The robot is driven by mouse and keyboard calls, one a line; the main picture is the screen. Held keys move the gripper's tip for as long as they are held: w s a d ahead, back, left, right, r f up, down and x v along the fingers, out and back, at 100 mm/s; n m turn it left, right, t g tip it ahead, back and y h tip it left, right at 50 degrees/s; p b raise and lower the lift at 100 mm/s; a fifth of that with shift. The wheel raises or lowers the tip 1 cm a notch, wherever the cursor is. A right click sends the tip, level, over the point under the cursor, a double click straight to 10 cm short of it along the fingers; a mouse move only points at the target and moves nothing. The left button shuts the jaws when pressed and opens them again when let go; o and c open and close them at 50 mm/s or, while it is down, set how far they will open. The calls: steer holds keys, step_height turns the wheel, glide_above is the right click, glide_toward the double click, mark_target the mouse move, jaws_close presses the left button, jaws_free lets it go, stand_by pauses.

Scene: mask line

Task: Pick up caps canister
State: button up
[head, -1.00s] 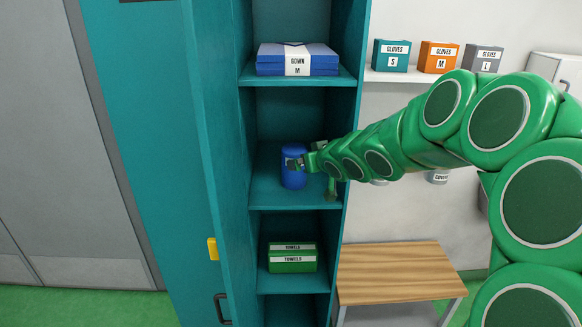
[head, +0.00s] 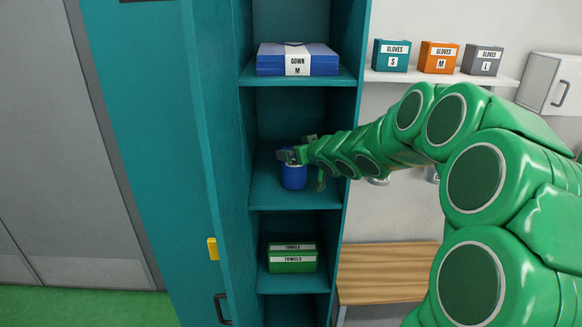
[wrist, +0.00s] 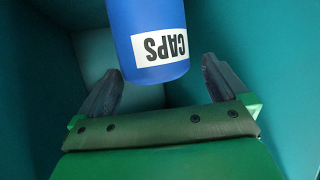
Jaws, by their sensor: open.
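The caps canister (head: 293,177) is a blue cylinder standing upright on the middle shelf (head: 270,200) of the teal locker. In the wrist view the canister (wrist: 150,20) shows at the top centre with its white CAPS label, upside down in the picture. My gripper (head: 288,155) is at the canister in the head view and hides its upper part. In the wrist view my gripper (wrist: 158,82) is open, one dark finger on each side of the canister's near end. Gaps show between the fingers and the canister, so it is not held.
A gown pack (head: 297,60) lies on the shelf above, and green towels packs (head: 292,262) lie below. The locker's side walls are close around my arm. Glove boxes (head: 440,57) stand on a wall shelf at right, above a wooden-topped table (head: 390,265).

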steer(key=x, duration=0.4)
steer(key=shift+w, duration=0.2)
steer(key=shift+c, duration=0.5)
steer(key=c, duration=1.1)
